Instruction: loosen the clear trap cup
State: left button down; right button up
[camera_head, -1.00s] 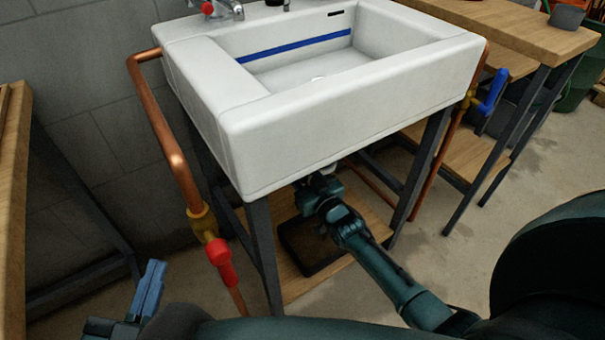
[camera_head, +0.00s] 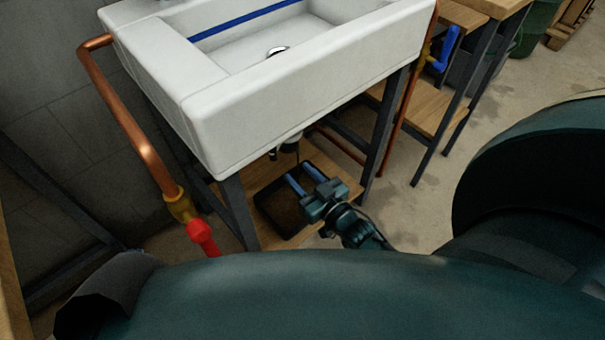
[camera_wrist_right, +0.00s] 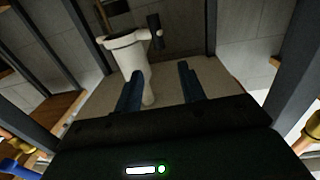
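Under the sink, a small dark and pale trap (camera_head: 290,143) hangs, partly hidden by the basin's front. In the right wrist view a white trap body (camera_wrist_right: 125,42) with a wide collar runs into a white pipe, with a dark stub at its side. A greyish part above the collar in that picture (camera_wrist_right: 115,17) may be the clear cup; I cannot tell surely. My right gripper (camera_head: 303,179) is open and empty, its two blue fingers apart, below and in front of the trap. It also shows in the right wrist view (camera_wrist_right: 160,88). My left gripper is not in view.
The white sink (camera_head: 310,95) stands on dark legs. A black tray (camera_head: 270,225) lies on the wooden shelf (camera_head: 236,207) beneath. A copper pipe with a red valve (camera_head: 202,238) is at left. A blue-handled valve (camera_head: 446,48) is at right.

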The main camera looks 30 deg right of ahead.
jog(key=shift+s+d+m, duration=0.1)
jog(key=shift+m, duration=0.2)
jog(key=c, duration=0.3)
jog(key=shift+s+d+f+m, duration=0.15)
jog(key=shift+s+f+m, duration=0.05)
jog(key=shift+m, duration=0.6)
jog(key=shift+c, duration=0.8)
jog(key=m, duration=0.3)
jog(key=s+m, duration=0.1)
jog(key=shift+d+f+m, duration=0.3)
jog(key=shift+d, duration=0.1)
jog(key=c, duration=0.3)
jog(key=m, duration=0.2)
jog(key=shift+s+d+f+m+h, duration=0.2)
jog(key=shift+s+d+m+h, duration=0.1)
jog(key=shift+m+h, duration=0.1)
grip_shut()
pick_arm(q)
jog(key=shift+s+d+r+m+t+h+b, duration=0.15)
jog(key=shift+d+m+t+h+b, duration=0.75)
jog(key=shift+b, duration=1.4)
pick_arm(e)
jog(key=w+a+m, duration=0.1)
jog(key=w+m, duration=0.8)
jog(key=w, duration=0.2)
jog(key=shift+a+f+h, duration=0.4)
jog(key=shift+f, duration=0.05)
